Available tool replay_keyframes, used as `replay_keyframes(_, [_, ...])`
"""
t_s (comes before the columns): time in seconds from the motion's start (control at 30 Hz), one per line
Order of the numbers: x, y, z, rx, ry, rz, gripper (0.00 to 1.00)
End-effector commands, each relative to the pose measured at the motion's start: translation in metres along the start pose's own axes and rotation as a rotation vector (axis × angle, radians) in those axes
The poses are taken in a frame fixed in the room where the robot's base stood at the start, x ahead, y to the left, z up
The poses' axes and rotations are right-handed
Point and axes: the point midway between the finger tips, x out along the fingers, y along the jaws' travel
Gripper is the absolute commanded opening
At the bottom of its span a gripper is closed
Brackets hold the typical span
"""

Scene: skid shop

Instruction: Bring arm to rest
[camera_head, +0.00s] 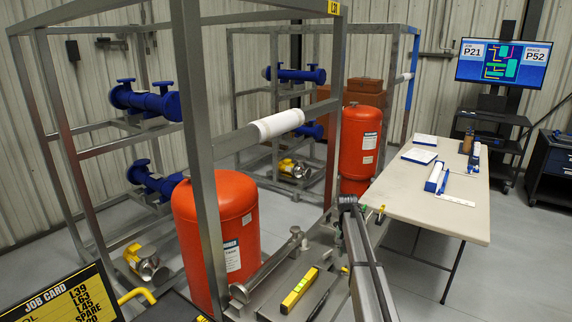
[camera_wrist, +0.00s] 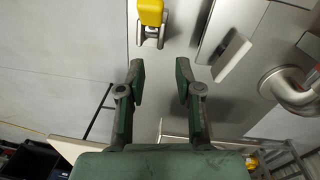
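My gripper (camera_wrist: 160,82) shows in the wrist view. Its two dark green fingers are spread apart, with nothing between them. A grey metal surface lies beyond the fingertips. A yellow-topped metal fitting (camera_wrist: 150,14) is ahead of the fingers at the top. A grey pipe elbow (camera_wrist: 292,88) is to their right, clear of them. I cannot make out my gripper's fingers in the head view.
A pale worktable (camera_head: 440,205) carries boxes and papers at right. A steel frame (camera_head: 200,150) with blue pumps stands at left. A red tank (camera_head: 217,235) and another red tank (camera_head: 360,142) stand nearby. A yellow level (camera_head: 299,290) lies in front. Open floor (camera_head: 520,265) shows at right.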

Motion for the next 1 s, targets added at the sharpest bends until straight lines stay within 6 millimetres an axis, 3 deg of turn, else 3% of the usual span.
replay_keyframes(0.03, [0.021,0.026,0.002,-0.01,-0.005,0.024,0.34])
replay_keyframes(0.1, [0.042,0.058,0.003,-0.034,-0.01,0.056,0.34])
replay_keyframes(0.23, [0.082,0.106,0.015,-0.081,-0.032,0.108,0.34])
replay_keyframes(0.3, [0.107,0.117,0.032,-0.107,-0.051,0.12,0.34])
replay_keyframes(0.47, [0.162,0.111,0.087,-0.151,-0.098,0.115,0.34])
replay_keyframes(0.67, [0.234,0.109,0.176,-0.209,-0.17,0.104,0.34])
replay_keyframes(0.8, [0.283,0.112,0.255,-0.257,-0.233,0.095,0.34])
replay_keyframes(1.0, [0.338,0.127,0.376,-0.321,-0.326,0.082,0.34])
